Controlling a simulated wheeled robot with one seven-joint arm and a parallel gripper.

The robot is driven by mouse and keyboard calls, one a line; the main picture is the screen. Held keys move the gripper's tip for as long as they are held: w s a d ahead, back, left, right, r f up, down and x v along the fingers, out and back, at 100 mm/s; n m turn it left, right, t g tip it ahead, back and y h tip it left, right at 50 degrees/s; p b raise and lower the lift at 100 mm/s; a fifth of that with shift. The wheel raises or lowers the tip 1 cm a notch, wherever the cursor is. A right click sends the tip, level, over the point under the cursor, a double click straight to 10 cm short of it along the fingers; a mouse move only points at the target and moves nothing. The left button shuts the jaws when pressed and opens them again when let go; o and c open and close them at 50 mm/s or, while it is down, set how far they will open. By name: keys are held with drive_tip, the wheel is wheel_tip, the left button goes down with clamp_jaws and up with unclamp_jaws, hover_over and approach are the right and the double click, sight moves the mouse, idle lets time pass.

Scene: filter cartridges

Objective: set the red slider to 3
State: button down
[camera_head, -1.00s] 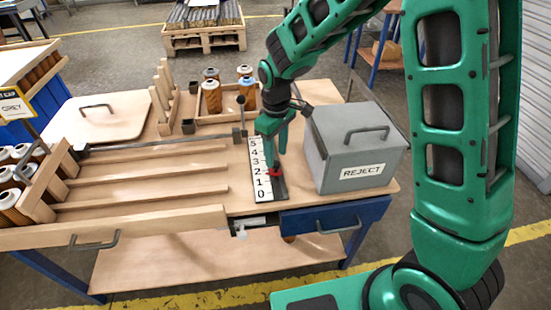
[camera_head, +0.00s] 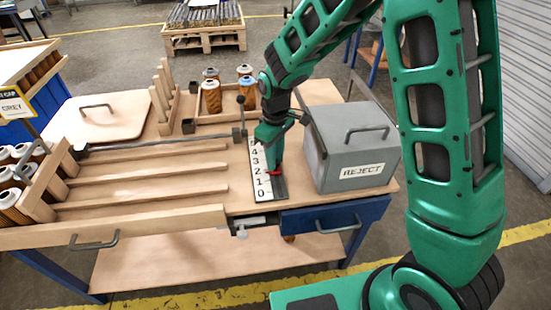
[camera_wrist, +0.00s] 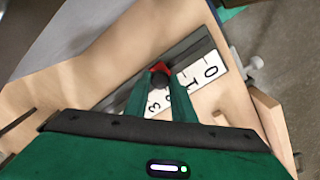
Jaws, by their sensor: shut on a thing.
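The red slider (camera_head: 275,173) sits on a dark rail beside a white scale strip (camera_head: 262,187) numbered from 0 at the near end upward. It appears near the 2 mark, though the exact reading is hard to tell. My gripper (camera_head: 273,167) reaches down from above and is shut on the slider. In the wrist view the red slider (camera_wrist: 160,68) shows between my fingertips (camera_wrist: 162,84), with a dark round knob in front of it. My fingers hide part of the scale there; the 0, the 1 and the 3 show.
The grey REJECT box (camera_head: 352,148) stands close to the right of the scale. Wooden lanes (camera_head: 150,189) lie to the left. A tray with several cartridges (camera_head: 211,97) stands behind. A blue drawer (camera_head: 335,217) is below the table's front edge.

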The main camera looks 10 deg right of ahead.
drive_tip(key=w, duration=0.5)
drive_tip(key=shift+w+d, duration=0.1)
drive_tip(key=shift+w, duration=0.3)
drive_tip(key=c, duration=1.5)
unclamp_jaws()
drive_tip(key=shift+r, duration=0.1)
wheel_tip(320, 180, up, 11)
drive_tip(key=shift+f, duration=0.2)
